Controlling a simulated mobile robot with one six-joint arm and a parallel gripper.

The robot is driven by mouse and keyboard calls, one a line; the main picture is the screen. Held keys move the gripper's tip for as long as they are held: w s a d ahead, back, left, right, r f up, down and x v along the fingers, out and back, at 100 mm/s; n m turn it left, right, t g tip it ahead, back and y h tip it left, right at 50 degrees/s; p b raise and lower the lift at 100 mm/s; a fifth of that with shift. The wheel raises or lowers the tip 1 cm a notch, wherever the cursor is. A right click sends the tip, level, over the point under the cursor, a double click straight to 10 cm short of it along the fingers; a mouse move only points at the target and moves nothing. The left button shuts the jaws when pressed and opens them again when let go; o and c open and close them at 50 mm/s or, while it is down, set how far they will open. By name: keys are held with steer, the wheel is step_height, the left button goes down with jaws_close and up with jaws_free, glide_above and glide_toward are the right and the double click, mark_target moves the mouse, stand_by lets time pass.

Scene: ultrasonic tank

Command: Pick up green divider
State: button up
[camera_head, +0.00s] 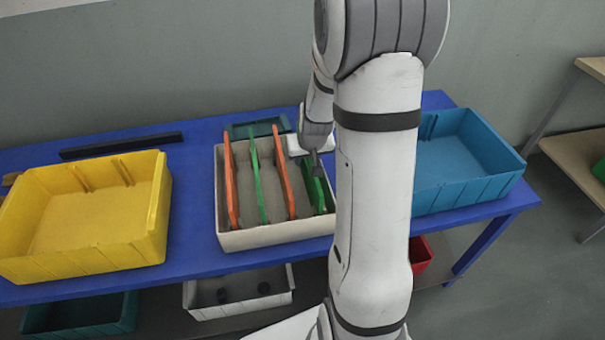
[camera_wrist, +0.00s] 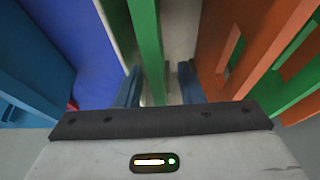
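A pale bin (camera_head: 285,234) on the blue table holds upright dividers. Two orange dividers, one at the left (camera_head: 231,182) and one near the middle (camera_head: 284,176), stand on either side of a green divider (camera_head: 258,180). Another green divider (camera_head: 319,192) stands near the bin's right wall, partly hidden by my arm. In the wrist view this right-hand green divider (camera_wrist: 147,40) runs down toward the space between my fingers. My gripper (camera_wrist: 160,88) is open, with a finger on each side of that space. Whether a finger touches the divider cannot be told.
An orange divider (camera_wrist: 245,45) stands close to my gripper in the wrist view. A yellow bin (camera_head: 95,235) is at the left and a blue bin (camera_head: 465,190) at the right. A dark bar (camera_head: 120,146) lies at the back left. A grey bin (camera_head: 240,308) sits below.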

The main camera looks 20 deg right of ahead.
jaws_close()
stand_by(0.3)
stand_by(0.4)
